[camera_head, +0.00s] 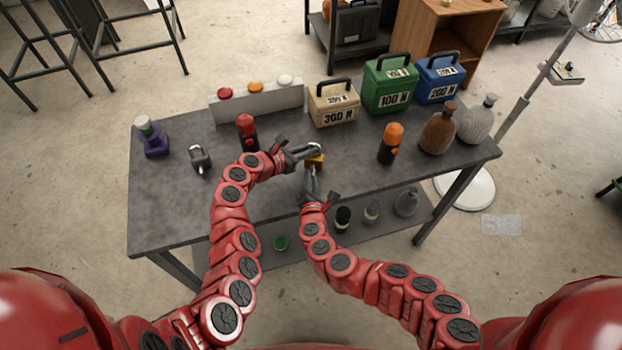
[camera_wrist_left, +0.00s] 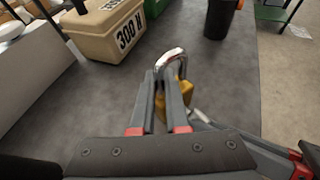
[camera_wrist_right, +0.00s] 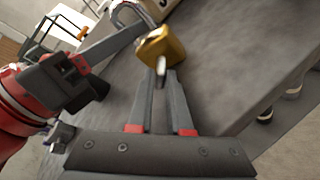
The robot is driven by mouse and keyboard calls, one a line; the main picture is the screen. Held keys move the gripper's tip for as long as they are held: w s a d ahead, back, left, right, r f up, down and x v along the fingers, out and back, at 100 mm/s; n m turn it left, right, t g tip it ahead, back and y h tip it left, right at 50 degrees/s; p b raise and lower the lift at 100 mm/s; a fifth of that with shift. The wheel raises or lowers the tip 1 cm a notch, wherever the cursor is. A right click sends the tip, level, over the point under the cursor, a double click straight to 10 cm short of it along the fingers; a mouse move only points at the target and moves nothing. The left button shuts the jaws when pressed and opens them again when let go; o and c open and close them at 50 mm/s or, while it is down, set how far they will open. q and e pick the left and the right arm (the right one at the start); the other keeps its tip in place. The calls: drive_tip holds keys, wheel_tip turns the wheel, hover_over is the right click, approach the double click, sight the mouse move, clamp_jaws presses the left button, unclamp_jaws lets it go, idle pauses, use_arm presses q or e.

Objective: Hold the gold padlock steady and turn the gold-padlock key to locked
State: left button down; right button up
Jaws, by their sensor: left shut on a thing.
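The gold padlock (camera_head: 317,162) has a gold body and a silver shackle. It is near the middle of the grey table, and shows in the left wrist view (camera_wrist_left: 183,97) and the right wrist view (camera_wrist_right: 163,47). My left gripper (camera_head: 312,150) is shut on the padlock from the left; its fingers partly cover the body. The silver key (camera_wrist_right: 161,70) sticks out of the padlock's underside towards my right gripper (camera_wrist_right: 162,78). The right fingertips are close on both sides of the key; whether they grip it is unclear. The key's turn angle is hard to read.
A grey padlock (camera_head: 200,158) lies at left near a purple object (camera_head: 152,138). A red-topped bottle (camera_head: 246,128) stands behind my left arm, an orange-topped one (camera_head: 390,143) to the right. A button panel (camera_head: 258,104) and a beige 300 N case (camera_head: 334,105) stand behind.

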clamp_jaws()
drive_tip(key=n+h, duration=0.1)
drive_tip(key=n+g, duration=0.1)
drive_tip(key=n, duration=0.1)
drive_tip(key=shift+a+r+h, duration=0.15)
drive_tip(key=shift+a+h, duration=0.05)
drive_tip(key=shift+h, duration=0.2)
drive_tip(key=shift+a+n+h, duration=0.1)
drive_tip(key=shift+n+h, duration=0.8)
drive_tip(key=shift+n, duration=0.5)
drive_tip(key=shift+g, duration=0.3)
drive_tip(key=shift+o, duration=1.3)
unclamp_jaws()
